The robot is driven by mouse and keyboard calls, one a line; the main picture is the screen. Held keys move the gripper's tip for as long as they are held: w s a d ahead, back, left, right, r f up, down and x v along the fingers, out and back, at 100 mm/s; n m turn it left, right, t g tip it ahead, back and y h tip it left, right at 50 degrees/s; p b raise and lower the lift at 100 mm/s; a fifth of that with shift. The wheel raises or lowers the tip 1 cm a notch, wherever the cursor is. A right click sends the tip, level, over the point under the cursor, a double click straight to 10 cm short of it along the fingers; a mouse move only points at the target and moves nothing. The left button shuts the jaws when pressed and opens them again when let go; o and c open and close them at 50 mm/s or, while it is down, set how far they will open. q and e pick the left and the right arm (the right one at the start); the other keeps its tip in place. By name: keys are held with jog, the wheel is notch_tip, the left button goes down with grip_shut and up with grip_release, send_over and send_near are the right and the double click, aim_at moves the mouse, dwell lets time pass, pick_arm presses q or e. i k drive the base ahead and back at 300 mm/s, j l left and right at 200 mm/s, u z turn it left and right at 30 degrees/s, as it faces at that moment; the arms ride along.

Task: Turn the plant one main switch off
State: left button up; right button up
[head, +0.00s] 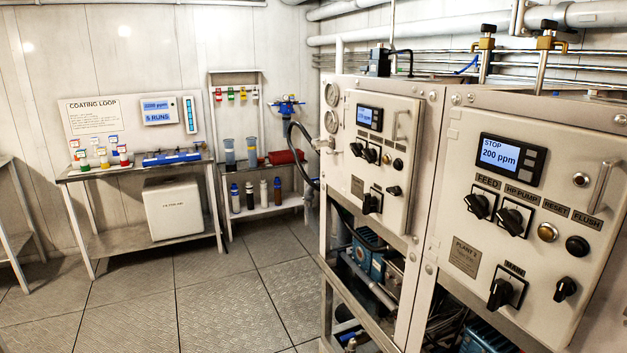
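Two white control cabinets stand side by side on the right. The nearer panel (530,262) has a plate (465,257) that seems to read PLANT 2, and a black rotary switch (503,293) labelled MAIN at its lower left. Its display (508,158) shows STOP and 200 ppm. The farther panel (378,115) has a similar layout, with a black rotary switch (371,202) at its lower left in the matching place. Its plate (357,187) and labels are too small to read. Its display (369,117) is lit. Neither gripper is in view.
A pull handle (605,186) sticks out of the nearer panel, and another (402,125) out of the farther one. Pumps and pipes fill the open frame below. A bench (100,172) and a bottle shelf (270,212) stand at the back left. The floor (205,295) left of the cabinets is clear.

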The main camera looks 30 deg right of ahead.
aim_at(368, 201)
jog(key=i, duration=2.3)
jog(key=i+z, duration=0.15)
jog(key=z, duration=0.35)
jog(key=i+z, duration=0.1)
jog(key=z, duration=0.35)
jog(key=i+j+z, duration=0.15)
jog(key=z, duration=0.35)
jog(key=j+z, duration=0.15)
jog(key=z, duration=0.3)
jog(key=i+j, duration=0.05)
